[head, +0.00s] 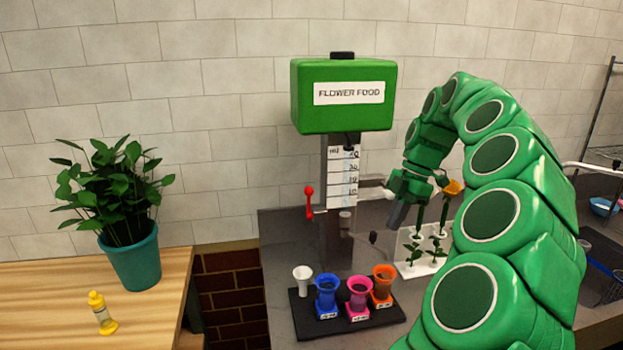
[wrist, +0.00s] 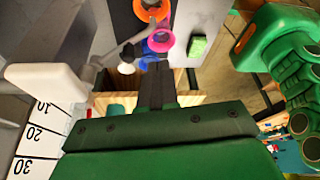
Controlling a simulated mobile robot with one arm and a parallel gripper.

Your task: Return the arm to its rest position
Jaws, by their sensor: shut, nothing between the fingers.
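My green arm (head: 490,215) arches up from the lower right and bends down at its far end. My gripper (head: 397,216) hangs just right of the flower food dispenser (head: 343,95), above the grey counter. In the wrist view my gripper's dark fingers (wrist: 156,84) are closed together with nothing between them.
A black stand (head: 345,323) holds white (head: 302,279), blue (head: 326,293), pink (head: 359,293) and orange (head: 383,283) vases. The dispenser has a red lever (head: 309,202). A gap separates table and counter.

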